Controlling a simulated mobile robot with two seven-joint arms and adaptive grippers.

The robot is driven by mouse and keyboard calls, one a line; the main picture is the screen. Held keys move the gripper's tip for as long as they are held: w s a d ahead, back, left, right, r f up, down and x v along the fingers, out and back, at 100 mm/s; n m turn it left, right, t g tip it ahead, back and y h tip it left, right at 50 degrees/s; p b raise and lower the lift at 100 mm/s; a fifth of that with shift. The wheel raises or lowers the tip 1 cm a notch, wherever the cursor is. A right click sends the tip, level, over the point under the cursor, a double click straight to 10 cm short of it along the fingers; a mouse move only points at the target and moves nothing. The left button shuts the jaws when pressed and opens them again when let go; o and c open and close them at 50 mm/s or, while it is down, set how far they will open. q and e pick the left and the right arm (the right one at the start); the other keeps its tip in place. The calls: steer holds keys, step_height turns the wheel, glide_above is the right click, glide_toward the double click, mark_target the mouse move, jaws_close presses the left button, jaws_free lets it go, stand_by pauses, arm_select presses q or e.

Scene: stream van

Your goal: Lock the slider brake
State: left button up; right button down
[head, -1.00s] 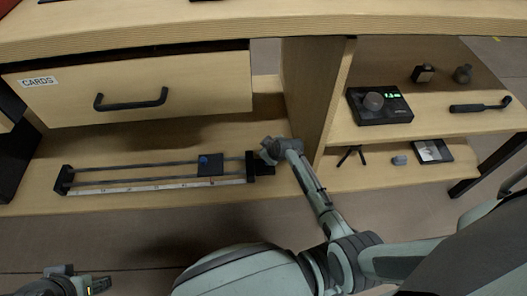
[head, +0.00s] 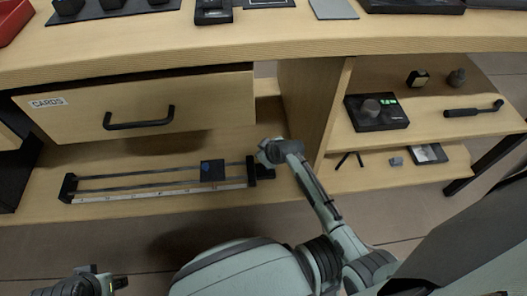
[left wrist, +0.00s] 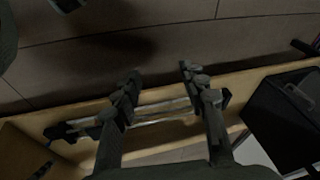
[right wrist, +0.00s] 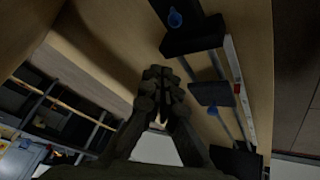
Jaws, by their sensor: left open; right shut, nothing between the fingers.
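The slider (head: 130,182) lies on the lower shelf under the drawer, with two dark rails, a pale scale strip and black end blocks. My right gripper (head: 266,152) is shut and empty beside the slider's right end; contact cannot be told. My left gripper (head: 118,284) is open and empty, low at the left, away from the slider.
An upright wooden panel (head: 308,105) stands right of my right gripper. Right-hand shelves hold a black device with a dial (head: 376,112) and small items. The floor in front is clear.

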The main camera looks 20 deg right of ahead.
arm_select(q)
steer(key=shift+x, duration=1.05)
arm_select(e)
steer(key=shift+s+r, duration=1.05)
steer(key=shift+s, duration=0.2)
arm_select(q)
steer(key=shift+s+d, duration=0.15)
steer(key=shift+d, duration=0.05)
steer(key=shift+s+f+p, duration=0.15)
steer(key=shift+f+p, duration=0.4)
steer(key=shift+f, duration=0.3)
arm_select(e)
steer(key=s+d+r+m+g+h, duration=0.1)
steer(key=s+d+r+m+g, duration=0.1)
steer(key=s, duration=0.9)
steer(key=s+d+r+m+g+h, duration=0.1)
steer(key=s+d, duration=0.3)
steer(key=s, duration=0.7)
steer(key=shift+r+m+g, duration=0.4)
steer(key=shift+r+m, duration=0.15)
steer(key=shift+m, duration=0.15)
